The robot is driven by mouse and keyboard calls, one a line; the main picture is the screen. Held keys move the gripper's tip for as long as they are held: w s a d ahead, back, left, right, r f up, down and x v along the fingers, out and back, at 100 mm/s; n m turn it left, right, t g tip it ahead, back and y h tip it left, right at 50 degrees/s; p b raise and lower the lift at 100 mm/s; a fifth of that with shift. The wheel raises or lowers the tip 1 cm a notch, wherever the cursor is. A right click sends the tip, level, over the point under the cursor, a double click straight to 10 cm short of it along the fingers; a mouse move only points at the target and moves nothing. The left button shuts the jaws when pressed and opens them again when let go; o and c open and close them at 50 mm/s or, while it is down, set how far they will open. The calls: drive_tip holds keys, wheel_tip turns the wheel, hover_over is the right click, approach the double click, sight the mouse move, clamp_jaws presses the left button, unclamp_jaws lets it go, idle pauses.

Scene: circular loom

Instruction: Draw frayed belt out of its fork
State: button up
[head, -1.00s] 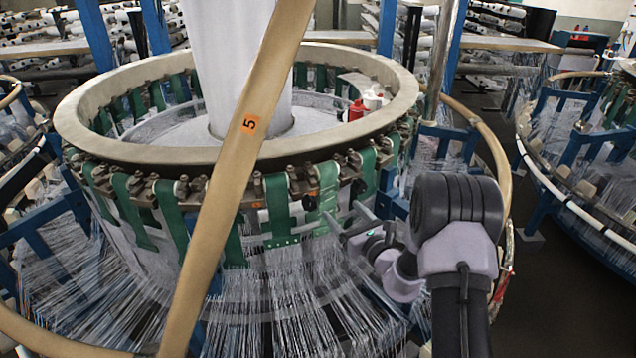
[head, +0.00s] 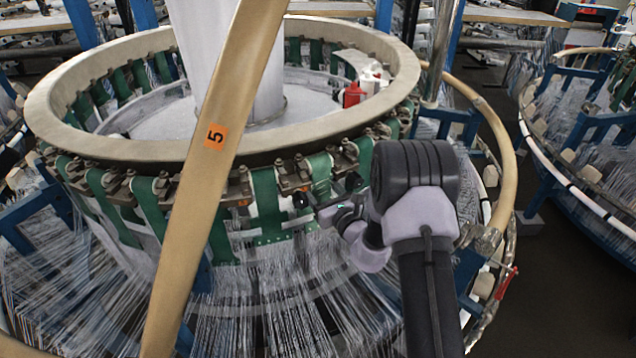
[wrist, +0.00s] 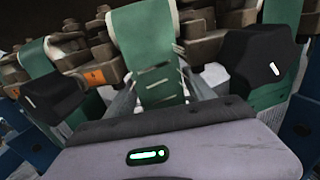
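In the wrist view a green belt (wrist: 143,40) hangs down in front of me, with pale streaks near its lower end that look like fraying. Brown metal fork and clamp parts (wrist: 200,42) stand beside it. My gripper (wrist: 155,72) is open, one black finger on each side of this belt, with gaps between fingers and belt. The belt's lowest end is hidden behind my gripper body. In the head view my gripper (head: 326,191) is at the front right of the loom ring, by a green belt (head: 320,172); its fork is too small to make out.
The loom's pale ring (head: 110,152) carries more green belts (head: 265,205) on both sides. White threads (head: 270,290) fan out below. A tan hoop bar (head: 215,165) crosses the head view. A red bottle (head: 353,95) stands inside the ring.

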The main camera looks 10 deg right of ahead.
sight(322, 190)
clamp_jaws()
drive_tip(key=shift+b+v, duration=0.8)
drive_tip(key=shift+v, duration=2.45)
drive_tip(key=shift+r, duration=0.15)
